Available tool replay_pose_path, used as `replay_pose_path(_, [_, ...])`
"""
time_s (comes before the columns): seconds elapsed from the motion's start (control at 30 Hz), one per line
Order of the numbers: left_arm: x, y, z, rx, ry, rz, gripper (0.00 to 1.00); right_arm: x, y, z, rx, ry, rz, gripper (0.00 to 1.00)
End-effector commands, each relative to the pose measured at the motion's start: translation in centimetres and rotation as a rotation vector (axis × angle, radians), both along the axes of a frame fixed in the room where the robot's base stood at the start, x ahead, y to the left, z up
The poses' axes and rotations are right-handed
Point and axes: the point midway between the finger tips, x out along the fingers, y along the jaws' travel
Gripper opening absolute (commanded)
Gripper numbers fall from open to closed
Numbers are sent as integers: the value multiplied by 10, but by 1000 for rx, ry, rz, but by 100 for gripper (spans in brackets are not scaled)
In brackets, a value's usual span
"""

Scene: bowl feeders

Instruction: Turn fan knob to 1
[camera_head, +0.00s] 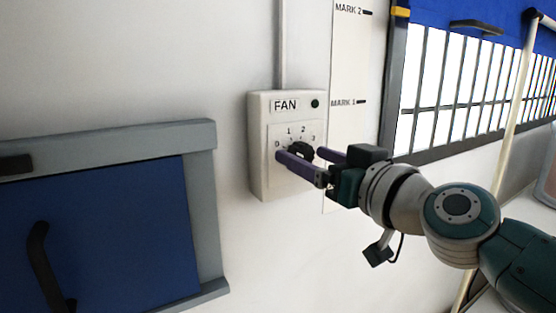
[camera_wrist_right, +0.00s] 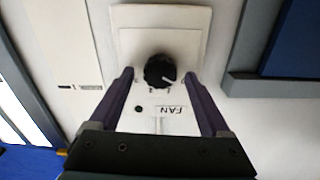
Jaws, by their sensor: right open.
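The fan box (camera_head: 259,170) is a pale wall unit marked FAN, with a dial numbered 0 to 3. Its black round knob (camera_head: 301,150) is in the middle of the dial plate. In the right wrist view the knob (camera_wrist_right: 160,71) has a white pointer line toward the picture's right and slightly down, which appears to be the 0 side. My right gripper (camera_head: 299,154) is open, with one purple finger on each side of the knob. In the wrist view (camera_wrist_right: 159,74) gaps show between fingers and knob. My left gripper is not in view.
A blue panel with a grey frame (camera_head: 208,190) and dark handle is on the wall at left. A strip with MARK 1 and MARK 2 (camera_head: 346,60) runs beside the box. A barred window (camera_head: 450,80) is at right. A conduit (camera_head: 281,45) rises from the box.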

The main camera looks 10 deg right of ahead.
Motion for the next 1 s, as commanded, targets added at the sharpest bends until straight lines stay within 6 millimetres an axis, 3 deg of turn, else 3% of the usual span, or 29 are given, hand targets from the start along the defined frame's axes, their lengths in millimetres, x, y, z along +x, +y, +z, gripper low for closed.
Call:
replay_pose_path(0.2, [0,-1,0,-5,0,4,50,0,0,0,0,0,0,81])
replay_pose_path(0.9, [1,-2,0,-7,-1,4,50,0,0,0,0,0,0,2])
replay_pose_path(1.0, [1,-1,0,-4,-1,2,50,0,0,0,0,0,0,0])
